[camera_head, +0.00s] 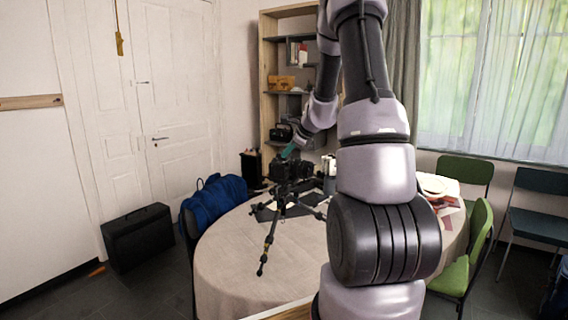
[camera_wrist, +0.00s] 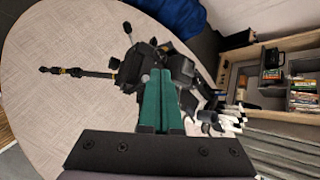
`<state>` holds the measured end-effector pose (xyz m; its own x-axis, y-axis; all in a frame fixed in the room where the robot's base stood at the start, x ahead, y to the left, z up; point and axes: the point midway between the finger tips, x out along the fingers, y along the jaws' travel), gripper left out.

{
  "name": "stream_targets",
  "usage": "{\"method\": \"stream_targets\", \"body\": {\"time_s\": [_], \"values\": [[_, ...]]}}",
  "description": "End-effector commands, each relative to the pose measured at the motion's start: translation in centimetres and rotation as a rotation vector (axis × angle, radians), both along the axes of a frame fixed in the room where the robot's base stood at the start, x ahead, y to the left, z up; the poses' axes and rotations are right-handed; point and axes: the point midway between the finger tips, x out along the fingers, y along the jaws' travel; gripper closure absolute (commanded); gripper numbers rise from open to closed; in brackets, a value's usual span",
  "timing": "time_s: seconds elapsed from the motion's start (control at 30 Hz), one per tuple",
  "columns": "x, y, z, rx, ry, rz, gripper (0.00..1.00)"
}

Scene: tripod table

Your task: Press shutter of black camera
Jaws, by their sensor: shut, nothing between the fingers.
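The black camera (camera_head: 291,169) sits on a black tripod (camera_head: 272,222) that stands on the round table (camera_head: 232,262). In the wrist view the camera (camera_wrist: 183,66) lies just beyond my fingertips, partly hidden behind them, and a tripod leg (camera_wrist: 85,73) stretches left. My gripper (camera_head: 287,152) is at the top of the camera in the head view. Its green fingers (camera_wrist: 160,75) are shut together with nothing between them. The tips look very close to the camera body; I cannot tell whether they touch it. The shutter button is not distinguishable.
A blue bag (camera_head: 215,197) and a black case (camera_head: 138,237) stand left of the table. A shelf (camera_head: 268,85) is behind. White items (camera_wrist: 222,122) stand near the gripper's right side. Green chairs (camera_head: 466,172) are at the right. The table's front left is clear.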

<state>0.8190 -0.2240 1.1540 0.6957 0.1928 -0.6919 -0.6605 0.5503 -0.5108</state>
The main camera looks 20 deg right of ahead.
Motion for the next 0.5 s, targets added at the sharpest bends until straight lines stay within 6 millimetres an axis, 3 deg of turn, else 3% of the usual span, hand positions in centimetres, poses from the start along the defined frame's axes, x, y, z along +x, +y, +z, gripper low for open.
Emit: {"method": "stream_targets", "body": {"time_s": [0.5], "values": [[0.00, 0.01, -0.82, 0.000, 0.000, 0.000, 1.00]]}}
